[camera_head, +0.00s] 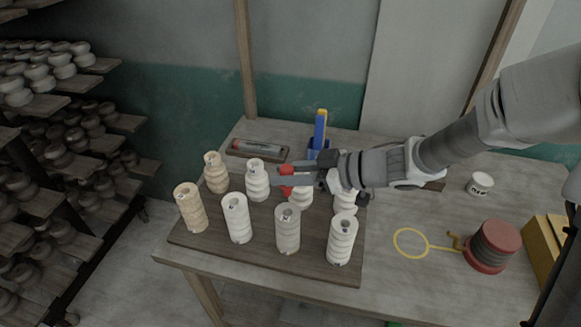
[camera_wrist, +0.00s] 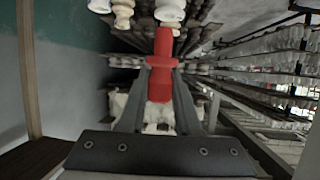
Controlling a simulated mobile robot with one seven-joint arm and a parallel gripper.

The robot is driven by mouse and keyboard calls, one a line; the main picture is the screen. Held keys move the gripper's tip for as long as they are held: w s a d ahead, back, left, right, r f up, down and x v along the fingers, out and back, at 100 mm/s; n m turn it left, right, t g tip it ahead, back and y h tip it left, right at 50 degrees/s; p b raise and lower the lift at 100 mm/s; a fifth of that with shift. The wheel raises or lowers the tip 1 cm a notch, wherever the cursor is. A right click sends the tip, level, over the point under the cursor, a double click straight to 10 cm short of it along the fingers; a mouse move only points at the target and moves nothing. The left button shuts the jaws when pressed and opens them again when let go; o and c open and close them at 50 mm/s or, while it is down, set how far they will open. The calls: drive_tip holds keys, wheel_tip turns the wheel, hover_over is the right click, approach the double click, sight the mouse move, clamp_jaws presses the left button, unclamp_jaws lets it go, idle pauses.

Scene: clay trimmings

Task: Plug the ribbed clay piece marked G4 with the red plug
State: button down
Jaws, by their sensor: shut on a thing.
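The red plug (camera_head: 286,169) is held between the fingers of my gripper (camera_head: 287,180), above the back row of clay pieces. In the wrist view the red plug (camera_wrist: 161,80) lies between both fingers (camera_wrist: 160,66), its narrow tip pointing away. Several ribbed clay pieces stand upright in two rows on a dark board (camera_head: 262,257). One back-row piece (camera_head: 256,184) stands just left of my gripper; another (camera_head: 301,201) is partly hidden beneath it. Front-row pieces (camera_head: 288,230) show holes in their tops. The small marks are too small to read, so I cannot tell which piece is G4.
A red spool (camera_head: 494,246) with a yellow loop (camera_head: 411,242) and a small white cup (camera_head: 480,183) are on the table's right. A blue and yellow item (camera_head: 320,135) and a tray (camera_head: 258,149) are behind. Loaded shelves (camera_head: 60,160) stand at left.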

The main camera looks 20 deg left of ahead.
sight(287, 193)
drive_tip(key=shift+r+p, duration=0.1)
drive_tip(key=shift+p, duration=0.35)
drive_tip(key=shift+f+b, duration=1.6)
drive_tip(key=shift+f, duration=1.2)
drive_tip(key=shift+f+p, duration=0.15)
drive_tip(key=shift+p, duration=0.4)
drive_tip(key=shift+f+b, duration=0.7)
drive_tip(key=shift+f, duration=0.65)
drive_tip(key=shift+r, duration=0.15)
